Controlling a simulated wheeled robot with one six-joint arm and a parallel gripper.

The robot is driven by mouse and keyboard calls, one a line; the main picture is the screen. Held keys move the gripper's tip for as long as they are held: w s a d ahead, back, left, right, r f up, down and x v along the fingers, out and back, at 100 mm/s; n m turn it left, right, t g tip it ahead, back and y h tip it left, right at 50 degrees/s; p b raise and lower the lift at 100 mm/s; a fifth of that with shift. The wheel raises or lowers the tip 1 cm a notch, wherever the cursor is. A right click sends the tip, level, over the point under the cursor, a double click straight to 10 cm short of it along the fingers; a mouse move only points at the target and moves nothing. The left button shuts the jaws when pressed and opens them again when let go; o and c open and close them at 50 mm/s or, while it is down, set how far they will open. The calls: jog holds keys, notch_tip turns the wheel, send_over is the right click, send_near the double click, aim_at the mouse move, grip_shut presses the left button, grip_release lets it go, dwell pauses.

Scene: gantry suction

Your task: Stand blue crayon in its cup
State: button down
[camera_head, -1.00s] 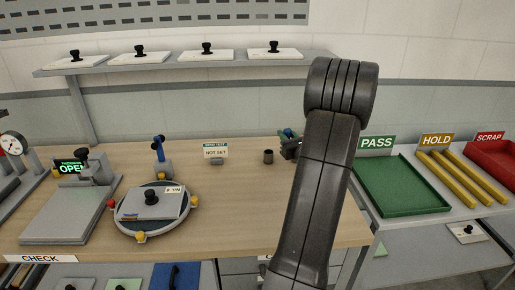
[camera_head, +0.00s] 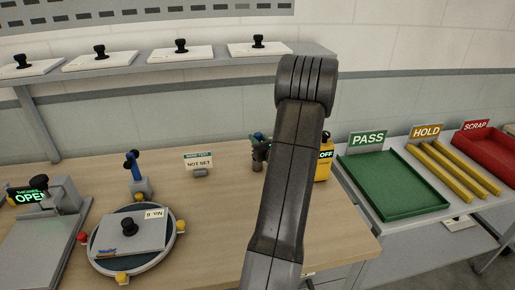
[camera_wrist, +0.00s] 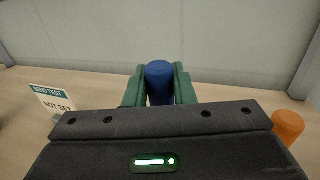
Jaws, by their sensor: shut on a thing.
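The blue crayon (camera_wrist: 159,82) is upright between the green fingers of my gripper (camera_wrist: 160,88) in the wrist view, and the jaws are shut on it. Its lower part is hidden by the gripper body. In the head view my gripper (camera_head: 262,144) is over the workbench, left of my arm. A small dark cup (camera_head: 257,164) shows just below the fingers. The crayon's lower end does not show clearly, so I cannot tell whether it is inside the cup or above it.
A "NOT SET" sign (camera_head: 198,162) stands left of the cup. A yellow box marked OFF (camera_head: 324,162) is to the right, partly behind my arm. A round fixture with a plate (camera_head: 130,235) is at the left. An orange cylinder (camera_wrist: 288,125) shows in the wrist view.

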jog(key=shift+f, duration=1.9)
jog(key=shift+f, duration=0.1)
jog(key=c, duration=1.2)
grip_release()
jog(key=shift+r, duration=0.25)
jog(key=b+v, duration=0.2)
jog(key=v, duration=1)
